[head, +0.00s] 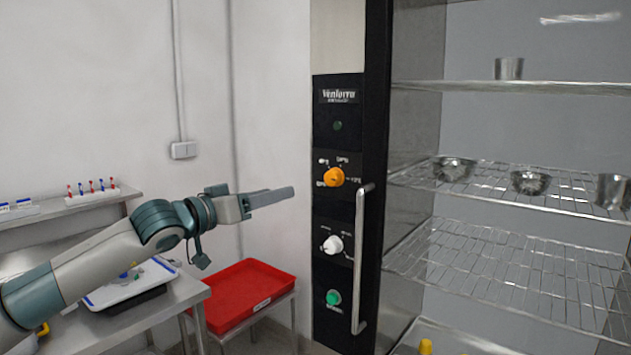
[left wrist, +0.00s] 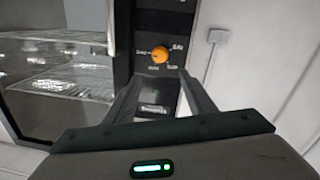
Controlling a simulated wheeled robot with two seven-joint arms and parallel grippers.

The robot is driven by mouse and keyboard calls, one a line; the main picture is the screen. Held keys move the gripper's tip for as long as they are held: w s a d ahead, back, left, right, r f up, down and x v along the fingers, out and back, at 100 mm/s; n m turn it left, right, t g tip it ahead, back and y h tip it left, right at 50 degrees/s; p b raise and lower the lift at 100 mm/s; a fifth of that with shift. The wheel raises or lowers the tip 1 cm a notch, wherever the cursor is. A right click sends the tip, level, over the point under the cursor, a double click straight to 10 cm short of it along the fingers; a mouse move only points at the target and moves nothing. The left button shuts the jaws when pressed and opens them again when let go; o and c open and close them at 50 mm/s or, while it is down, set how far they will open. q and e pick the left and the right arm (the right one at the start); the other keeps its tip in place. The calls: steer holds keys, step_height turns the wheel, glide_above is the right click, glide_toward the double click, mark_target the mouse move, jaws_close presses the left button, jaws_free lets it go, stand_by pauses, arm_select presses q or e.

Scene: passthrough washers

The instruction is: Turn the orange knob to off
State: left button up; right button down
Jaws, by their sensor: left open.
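The orange knob (head: 334,177) sits on the black control panel (head: 337,120) of the washer, among small white labels too small to read. In the left wrist view the orange knob (left wrist: 160,54) shows just beyond the fingertips, roughly between them. My left gripper (head: 290,192) is open and empty, to the left of the panel in the head view and apart from the knob. It also shows in the left wrist view (left wrist: 158,80) with both fingers spread. My right gripper is not in view.
A white knob (head: 333,245) and a green button (head: 333,297) are below the orange knob. A vertical door handle (head: 362,258) stands close on its right. A red tray (head: 248,294) and a steel table (head: 190,290) are at lower left.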

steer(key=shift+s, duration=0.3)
arm_select(q)
steer(key=p, duration=0.8)
glide_toward(329, 179)
steer(key=x, duration=0.6)
steer(key=shift+d+r, duration=0.1)
steer(key=shift+r, duration=0.1)
steer(key=shift+p+x, duration=0.55)
steer(key=shift+x, duration=0.3)
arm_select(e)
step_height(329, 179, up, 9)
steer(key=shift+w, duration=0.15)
arm_select(q)
steer(key=shift+f, duration=0.2)
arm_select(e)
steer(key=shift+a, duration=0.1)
arm_select(q)
steer(key=c, duration=1)
